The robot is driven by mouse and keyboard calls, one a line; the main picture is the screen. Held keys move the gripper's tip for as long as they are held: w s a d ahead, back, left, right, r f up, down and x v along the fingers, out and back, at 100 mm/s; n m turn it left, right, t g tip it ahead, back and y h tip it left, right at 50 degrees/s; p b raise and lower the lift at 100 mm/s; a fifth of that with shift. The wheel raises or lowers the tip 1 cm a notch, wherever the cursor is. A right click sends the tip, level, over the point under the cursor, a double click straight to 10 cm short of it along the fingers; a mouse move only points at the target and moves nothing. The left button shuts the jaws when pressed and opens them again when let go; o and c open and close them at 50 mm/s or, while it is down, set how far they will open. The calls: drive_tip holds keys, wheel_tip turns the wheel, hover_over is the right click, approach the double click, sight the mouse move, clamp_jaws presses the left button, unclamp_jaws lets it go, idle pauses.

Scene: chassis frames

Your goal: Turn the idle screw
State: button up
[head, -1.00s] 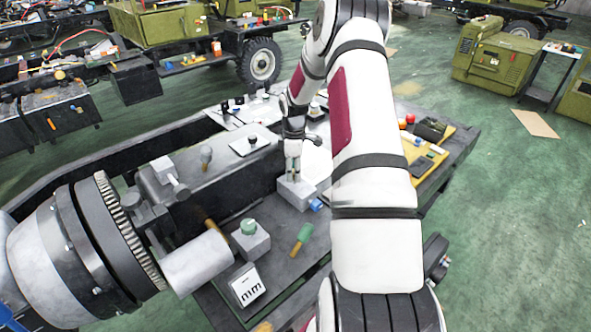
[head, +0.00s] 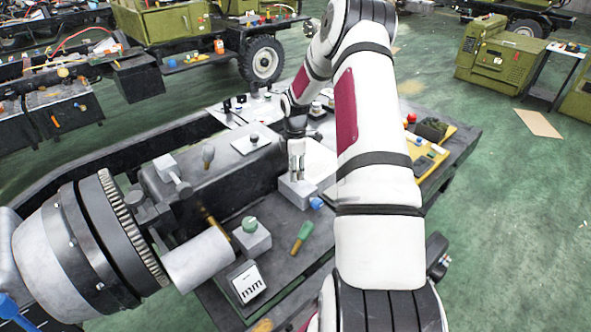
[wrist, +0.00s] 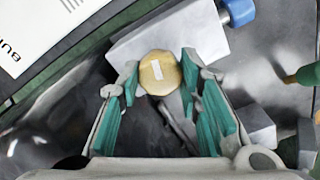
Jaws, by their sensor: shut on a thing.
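The idle screw is a round brass-coloured head (wrist: 157,76) with a white mark, at the edge of a grey block (wrist: 175,38) in the wrist view. My gripper (wrist: 160,78) has its teal-padded fingers on either side of the screw head, shut on it. In the head view my gripper (head: 297,176) points down at the same grey block (head: 296,194) on the dark bench. There the screw head is hidden by the fingers. A blue knob (head: 316,203) sticks out of the block's side; it also shows in the wrist view (wrist: 238,10).
A green-handled tool (head: 301,236) lies in front of the block. A yellow tray (head: 432,165) lies behind my arm.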

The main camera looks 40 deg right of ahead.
drive_tip(key=o, duration=1.1)
drive_tip(key=shift+o, duration=0.2)
drive_tip(key=shift+r, duration=0.1)
wheel_tip(320, 180, up, 12)
